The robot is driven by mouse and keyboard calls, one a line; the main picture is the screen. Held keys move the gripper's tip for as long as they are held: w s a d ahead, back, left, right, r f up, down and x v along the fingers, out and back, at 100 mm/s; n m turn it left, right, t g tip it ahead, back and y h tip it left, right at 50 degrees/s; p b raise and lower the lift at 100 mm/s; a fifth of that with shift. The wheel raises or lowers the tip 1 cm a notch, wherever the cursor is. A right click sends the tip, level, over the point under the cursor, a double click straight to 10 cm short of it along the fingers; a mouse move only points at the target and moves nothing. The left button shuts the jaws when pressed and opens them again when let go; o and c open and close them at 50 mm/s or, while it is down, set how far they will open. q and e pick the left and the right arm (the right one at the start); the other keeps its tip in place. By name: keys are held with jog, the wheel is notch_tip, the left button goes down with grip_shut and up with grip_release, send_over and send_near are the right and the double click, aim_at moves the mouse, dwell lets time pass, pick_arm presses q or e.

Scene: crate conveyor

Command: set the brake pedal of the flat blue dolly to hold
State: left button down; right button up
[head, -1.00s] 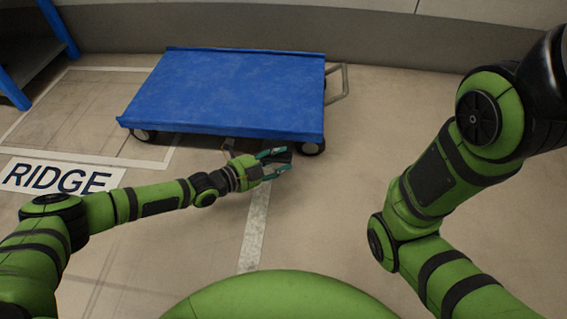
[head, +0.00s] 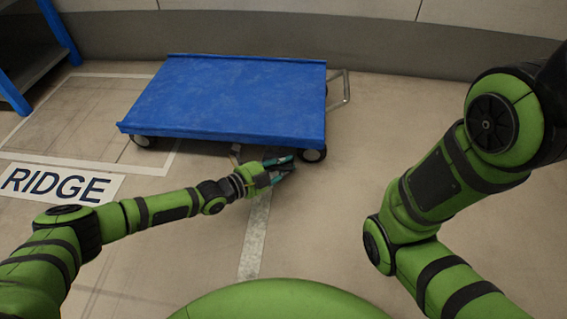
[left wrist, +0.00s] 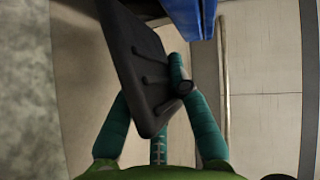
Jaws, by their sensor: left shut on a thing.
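The flat blue dolly (head: 230,95) stands on the floor beyond my left arm. My left gripper (head: 282,167) is at its near edge, just left of the near right wheel. In the left wrist view the brake pedal (left wrist: 138,60) is a black, studded plate that looks tilted. The teal fingers of my left gripper (left wrist: 158,100) are shut on it. The dolly's blue edge (left wrist: 192,18) shows above it there. In the head view the fingers mostly hide the pedal. My right gripper is out of view.
A grey handle (head: 346,88) sticks out at the dolly's right end. A blue-framed rack (head: 30,55) stands at the far left. A floor sign reading RIDGE (head: 60,183) lies near my left arm. The floor right of the dolly is clear.

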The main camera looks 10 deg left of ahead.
pick_arm(q)
jog(key=shift+f+m+t+h, duration=0.5)
jog(key=shift+f+m+t, duration=0.2)
jog(key=shift+m, duration=0.1)
jog(key=shift+f+m+t+h, duration=0.35)
jog(key=shift+m+t+h, duration=0.25)
jog(key=shift+m, duration=0.2)
jog(key=c, duration=1.2)
grip_release()
jog(key=shift+s, duration=0.1)
jog(key=v, duration=1.2)
jog(key=shift+a, duration=0.15)
